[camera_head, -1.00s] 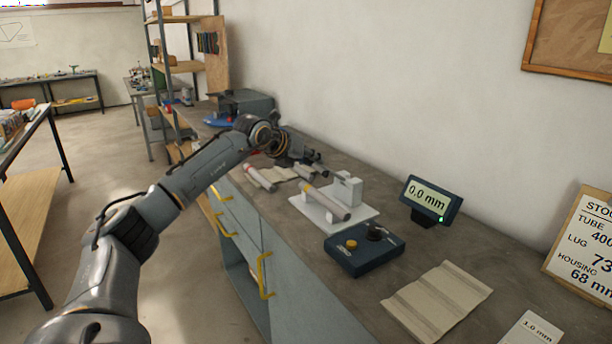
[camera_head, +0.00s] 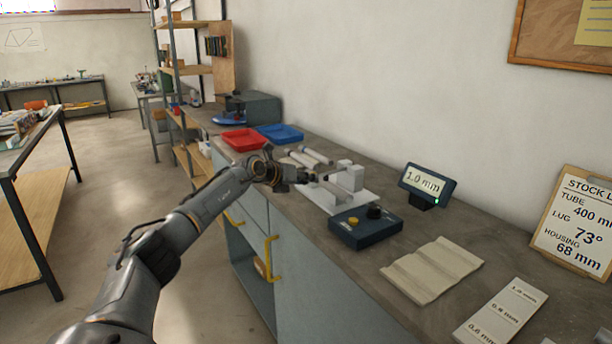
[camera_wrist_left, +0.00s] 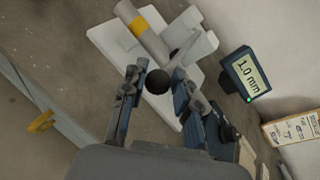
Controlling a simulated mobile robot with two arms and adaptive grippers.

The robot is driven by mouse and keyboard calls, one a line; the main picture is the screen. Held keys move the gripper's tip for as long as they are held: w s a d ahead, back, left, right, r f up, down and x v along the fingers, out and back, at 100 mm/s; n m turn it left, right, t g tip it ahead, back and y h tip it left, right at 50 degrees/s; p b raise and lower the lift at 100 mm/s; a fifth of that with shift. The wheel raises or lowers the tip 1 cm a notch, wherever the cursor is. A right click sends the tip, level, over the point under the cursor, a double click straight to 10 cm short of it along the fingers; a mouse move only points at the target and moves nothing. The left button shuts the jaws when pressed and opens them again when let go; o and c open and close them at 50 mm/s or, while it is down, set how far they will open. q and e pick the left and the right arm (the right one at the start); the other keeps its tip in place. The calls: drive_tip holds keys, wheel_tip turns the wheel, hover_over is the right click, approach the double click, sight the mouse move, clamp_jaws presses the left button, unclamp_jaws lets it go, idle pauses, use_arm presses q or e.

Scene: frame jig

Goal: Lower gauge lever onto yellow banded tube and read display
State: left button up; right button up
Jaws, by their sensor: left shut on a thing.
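The yellow banded tube (camera_wrist_left: 148,32) lies on the white gauge base (camera_wrist_left: 110,37) in the left wrist view, its yellow band plain. My left gripper (camera_wrist_left: 157,76) is shut on the black ball knob (camera_wrist_left: 157,83) of the gauge lever (camera_wrist_left: 184,48), just below the tube's end in that picture. The lever lies beside the tube; whether they touch I cannot tell. In the head view my left gripper (camera_head: 308,177) is at the near left of the gauge block (camera_head: 347,176) and partly hides the tube. The display (camera_head: 426,184) reads 1.0 mm. My right gripper is not in view.
A dark blue control box (camera_head: 365,228) with a yellow button and black knob sits in front of the gauge. A grooved beige pad (camera_head: 432,268), a thickness card (camera_head: 500,313) and a stock board (camera_head: 577,222) are at right. Red (camera_head: 243,139) and blue (camera_head: 279,133) trays stand behind.

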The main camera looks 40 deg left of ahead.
use_arm(q)
drive_tip(key=shift+s+f, duration=0.1)
drive_tip(key=shift+f, duration=1.05)
drive_tip(key=shift+c, duration=0.9)
drive_tip(key=shift+w+a+r, duration=0.1)
drive_tip(key=shift+w+r, duration=0.05)
drive_tip(key=shift+w, duration=0.05)
drive_tip(key=o, duration=0.8)
drive_tip(key=shift+a, duration=0.1)
drive_tip(key=shift+o, duration=0.5)
drive_tip(key=shift+a, duration=0.2)
drive_tip(key=shift+d, duration=0.2)
drive_tip(key=shift+r, duration=0.1)
drive_tip(key=v, duration=1.2)
